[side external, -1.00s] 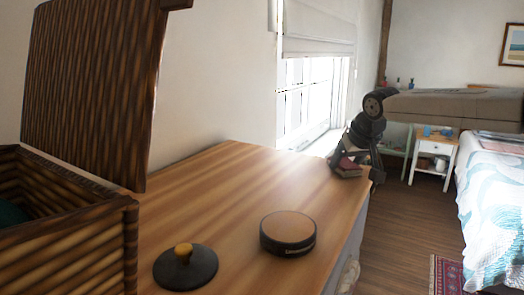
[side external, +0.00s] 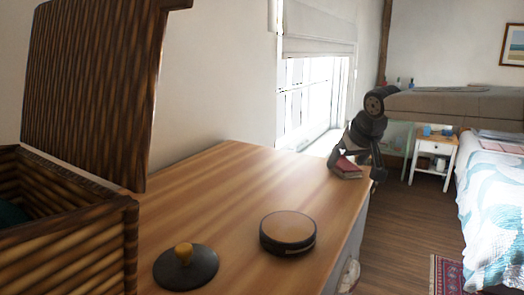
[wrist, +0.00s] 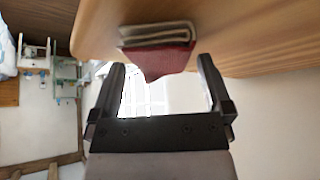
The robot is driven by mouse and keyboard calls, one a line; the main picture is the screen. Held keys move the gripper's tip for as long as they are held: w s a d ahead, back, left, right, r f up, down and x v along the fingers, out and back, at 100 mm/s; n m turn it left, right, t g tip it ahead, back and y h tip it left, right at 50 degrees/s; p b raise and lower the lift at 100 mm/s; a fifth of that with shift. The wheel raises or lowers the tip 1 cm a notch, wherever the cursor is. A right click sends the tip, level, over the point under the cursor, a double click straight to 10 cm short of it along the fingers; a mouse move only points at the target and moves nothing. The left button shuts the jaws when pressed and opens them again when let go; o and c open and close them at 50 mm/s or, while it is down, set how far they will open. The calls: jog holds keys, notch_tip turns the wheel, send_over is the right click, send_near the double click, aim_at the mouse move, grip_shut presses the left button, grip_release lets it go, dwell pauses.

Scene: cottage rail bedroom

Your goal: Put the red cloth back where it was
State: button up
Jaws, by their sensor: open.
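The red cloth (side external: 346,168) lies folded in a small stack at the far right end of the wooden dresser top. In the wrist view the red cloth (wrist: 155,60) shows as a dark red fold with a pale grey-beige layered edge, near the dresser's edge. My gripper (side external: 356,165) is low over that end of the dresser, with its fingers apart on either side of the cloth. In the wrist view my gripper (wrist: 161,62) is open, and the cloth shows between and just beyond its fingertips. I cannot tell whether a finger touches it.
A round tan-topped black tin (side external: 288,232) and a black lid with a yellow knob (side external: 185,266) sit nearer on the dresser (side external: 215,185). An open woven basket (side external: 70,235) stands at the left. The dresser's middle is clear. A window (side external: 312,100) is behind.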

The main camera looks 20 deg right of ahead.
jog(key=v, duration=1.1)
jog(key=shift+s+r, duration=0.15)
jog(key=shift+r, duration=0.15)
jog(key=d+f+m+g+h, duration=0.1)
jog(key=d+f+g+h, duration=0.2)
jog(key=d+f, duration=0.75)
jog(key=s+f+y, duration=0.1)
jog(key=s+f, duration=0.9)
jog(key=s, duration=0.3)
jog(key=s+d+f+n+g+y, duration=0.1)
jog(key=s+f+y, duration=0.1)
jog(key=s+f, duration=0.9)
jog(key=shift+s+d+f, duration=0.15)
jog(key=shift+s+f, duration=0.05)
jog(key=shift+s, duration=0.95)
